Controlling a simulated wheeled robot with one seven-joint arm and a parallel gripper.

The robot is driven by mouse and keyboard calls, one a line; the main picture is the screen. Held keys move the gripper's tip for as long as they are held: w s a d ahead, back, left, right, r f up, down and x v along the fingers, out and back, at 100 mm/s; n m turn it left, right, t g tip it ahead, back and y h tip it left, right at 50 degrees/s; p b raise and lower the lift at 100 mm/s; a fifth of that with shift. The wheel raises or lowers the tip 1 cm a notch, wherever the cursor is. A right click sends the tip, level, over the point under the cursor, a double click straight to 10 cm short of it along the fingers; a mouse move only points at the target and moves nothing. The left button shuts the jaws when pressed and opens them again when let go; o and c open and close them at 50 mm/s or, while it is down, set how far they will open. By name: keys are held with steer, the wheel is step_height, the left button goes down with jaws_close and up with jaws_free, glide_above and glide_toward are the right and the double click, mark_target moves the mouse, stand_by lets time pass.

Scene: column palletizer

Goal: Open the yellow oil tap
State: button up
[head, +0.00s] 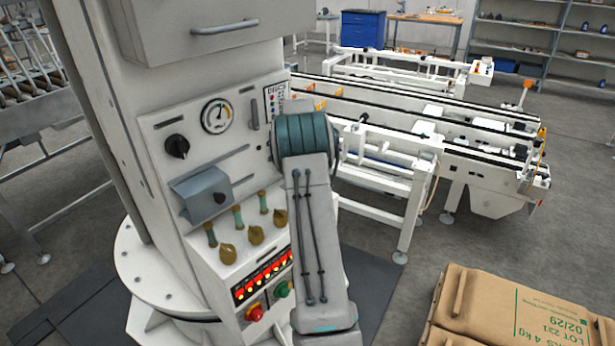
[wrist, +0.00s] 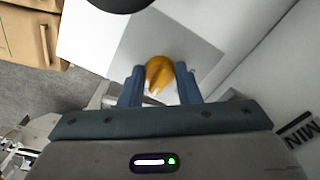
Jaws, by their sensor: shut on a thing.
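The yellow tap (wrist: 160,70) is a rounded orange-yellow knob in the wrist view, in front of a grey plate (wrist: 190,58) on a white surface. My gripper (wrist: 159,80) has its two blue-grey fingers on either side of the knob and is shut on it. The knob's far parts and its stem are hidden. In the head view my arm covers the gripper and the held tap. Several brass-coloured knobs, one of them low on the left (head: 228,253), stand on the white machine's sloping panel (head: 212,280), left of my arm.
The panel carries a gauge (head: 217,116), a black dial (head: 177,146), a grey box (head: 202,194), a red button (head: 254,312) and a green button (head: 281,289). A white conveyor (head: 400,130) stands behind.

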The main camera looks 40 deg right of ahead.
steer(key=shift+s+a+f, duration=0.15)
steer(key=shift+f, duration=0.05)
steer(key=o, duration=1)
steer(key=shift+r, duration=0.15)
steer(key=shift+r, duration=0.25)
step_height(320, 180, up, 13)
steer(key=shift+s+a+r+b, duration=0.1)
steer(key=shift+s+b, duration=0.05)
steer(key=shift+b, duration=0.4)
